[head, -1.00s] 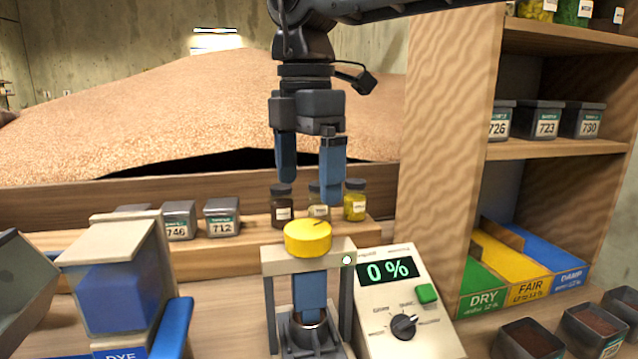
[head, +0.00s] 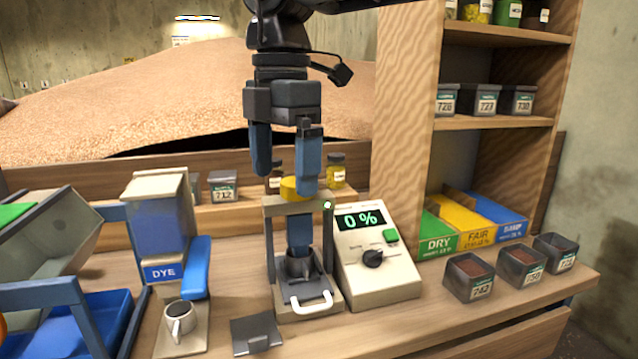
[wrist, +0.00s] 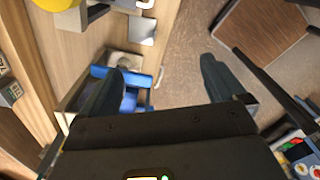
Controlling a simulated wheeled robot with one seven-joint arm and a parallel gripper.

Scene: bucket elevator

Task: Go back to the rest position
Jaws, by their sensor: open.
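My gripper (head: 286,170) hangs in the middle of the head view with its two blue fingers apart and nothing between them. In that view it is in front of the press (head: 272,238) and overlaps its yellow knob (head: 293,187); I cannot tell the gap in depth. In the wrist view, the two dark fingers (wrist: 165,82) are spread wide, with floor and the bench edge showing beyond. A metal cup (head: 299,264) sits in the press, below its blue plunger.
A meter (head: 375,275) reading 0 % stands right of the press. The dye dispenser (head: 160,225) with a cup (head: 180,318) stands left. Labelled sample boxes (head: 470,277) line the bench's right side. A shelf (head: 490,122) rises behind. Bare bench lies in front of the meter.

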